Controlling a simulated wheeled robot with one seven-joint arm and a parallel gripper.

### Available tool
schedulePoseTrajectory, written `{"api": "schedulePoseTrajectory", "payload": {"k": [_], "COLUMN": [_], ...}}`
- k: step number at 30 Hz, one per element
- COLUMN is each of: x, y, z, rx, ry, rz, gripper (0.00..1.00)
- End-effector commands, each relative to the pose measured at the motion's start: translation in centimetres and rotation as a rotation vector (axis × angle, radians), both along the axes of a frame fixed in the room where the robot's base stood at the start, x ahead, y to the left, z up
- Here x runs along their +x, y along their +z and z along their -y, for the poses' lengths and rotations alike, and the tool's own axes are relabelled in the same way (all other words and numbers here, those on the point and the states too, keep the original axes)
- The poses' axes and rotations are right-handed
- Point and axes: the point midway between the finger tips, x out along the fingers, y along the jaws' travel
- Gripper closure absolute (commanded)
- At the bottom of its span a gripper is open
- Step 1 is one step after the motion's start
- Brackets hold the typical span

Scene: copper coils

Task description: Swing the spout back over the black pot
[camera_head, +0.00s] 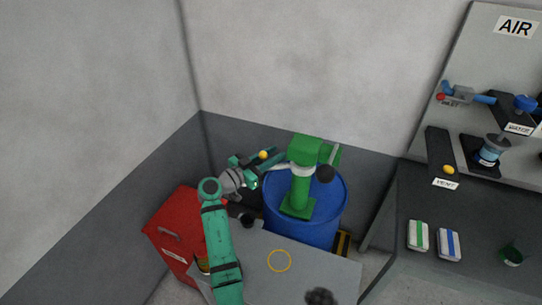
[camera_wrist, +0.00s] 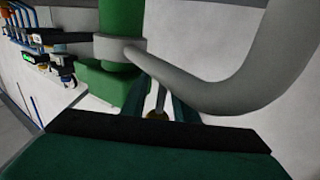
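A green pump (camera_head: 300,180) stands on the blue drum (camera_head: 310,235) in the head view. Its grey spout (camera_wrist: 225,88) curves out from a collar (camera_wrist: 118,48) on the green post in the wrist view. A thin rod with a brass knob (camera_wrist: 157,115) sticks out from the collar; the knob shows yellow in the head view (camera_head: 264,154). My gripper (camera_wrist: 160,108) has its fingers apart on either side of the rod and knob; contact is not clear. Dark round shapes (camera_head: 247,220) sit behind my arm; I cannot tell whether one is the black pot.
A red cabinet (camera_head: 172,235) stands left of my arm. A dark bench (camera_head: 400,215) with valves and small boxes is at the right. Walls close the corner behind.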

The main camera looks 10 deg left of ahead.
Motion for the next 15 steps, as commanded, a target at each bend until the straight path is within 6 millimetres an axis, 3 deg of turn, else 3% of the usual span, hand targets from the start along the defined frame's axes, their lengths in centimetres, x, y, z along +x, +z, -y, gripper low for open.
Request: {"api": "schedulePoseTrajectory", "payload": {"k": [8, 15], "x": [-0.2, -2.4], "y": [-0.1, -0.2], "z": [-0.5, -2.5], "rx": [-0.001, -0.002], "ry": [0.004, 0.007], "rz": [-0.002, -0.002], "gripper": [0.74, 0.74]}}
